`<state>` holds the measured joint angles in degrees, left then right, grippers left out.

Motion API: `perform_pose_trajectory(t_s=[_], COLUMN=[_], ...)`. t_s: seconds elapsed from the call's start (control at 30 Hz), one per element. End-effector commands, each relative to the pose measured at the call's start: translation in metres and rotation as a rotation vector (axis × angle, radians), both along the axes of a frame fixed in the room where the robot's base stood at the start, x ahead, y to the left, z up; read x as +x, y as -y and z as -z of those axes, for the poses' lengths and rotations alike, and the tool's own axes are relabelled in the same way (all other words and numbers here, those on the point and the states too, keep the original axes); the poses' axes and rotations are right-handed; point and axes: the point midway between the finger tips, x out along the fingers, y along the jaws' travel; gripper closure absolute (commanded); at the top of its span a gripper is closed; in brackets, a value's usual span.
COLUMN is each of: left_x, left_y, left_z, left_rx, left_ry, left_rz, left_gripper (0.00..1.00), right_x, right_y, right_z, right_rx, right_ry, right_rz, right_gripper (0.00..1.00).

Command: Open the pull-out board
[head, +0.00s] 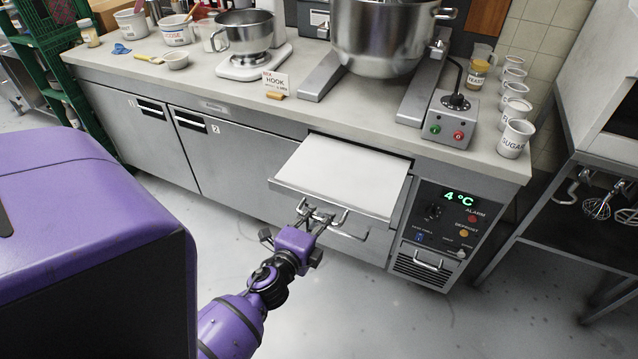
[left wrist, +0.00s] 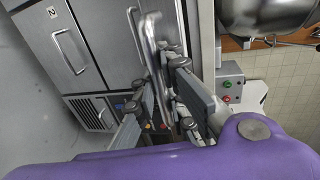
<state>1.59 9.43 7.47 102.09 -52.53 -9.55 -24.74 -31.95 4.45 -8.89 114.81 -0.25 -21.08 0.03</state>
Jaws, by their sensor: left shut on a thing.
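The pull-out board (head: 340,178) is a pale, flat panel with a grey front edge. It sticks well out of its slot under the worktop, above a drawer front. My left gripper (head: 316,215) is at the board's front, shut on the metal bar handle (head: 340,217). In the left wrist view my left gripper (left wrist: 163,85) has its fingers around the bar handle (left wrist: 150,38), and the fingers hide part of it. My right gripper is in neither view.
A control panel (head: 438,225) reading 4 °C is right of the board. The worktop (head: 205,88) above holds a large mixer bowl (head: 385,38), a switch box (head: 450,120) and several white jugs. Two cabinet doors are to the left. The floor in front is clear.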

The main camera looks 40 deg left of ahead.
Motion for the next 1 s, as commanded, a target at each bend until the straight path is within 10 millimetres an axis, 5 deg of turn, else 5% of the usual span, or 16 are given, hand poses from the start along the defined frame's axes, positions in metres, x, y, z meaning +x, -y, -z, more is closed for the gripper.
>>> perform_pose_trajectory(t_s=[0.07,0.1,0.27,0.67,1.0], left_x=[0.000,0.001,0.001,-0.007,-0.071], left_y=[0.000,0.000,0.000,0.002,0.016], left_z=[-0.001,-0.001,-0.001,-0.001,-0.014], left_rx=[0.000,0.000,0.000,0.000,-0.002], left_ry=[0.001,0.002,0.001,-0.001,-0.002], left_rz=[0.001,0.001,0.001,0.000,-0.003], left_gripper=[1.00,0.90,0.71,0.71,0.71], right_x=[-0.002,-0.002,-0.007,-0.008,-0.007], right_y=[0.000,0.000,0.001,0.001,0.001], right_z=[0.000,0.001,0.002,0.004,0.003], right_rx=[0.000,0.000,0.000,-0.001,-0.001], right_ry=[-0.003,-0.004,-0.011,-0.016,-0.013], right_rz=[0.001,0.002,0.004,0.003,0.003], right_gripper=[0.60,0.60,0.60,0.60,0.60])
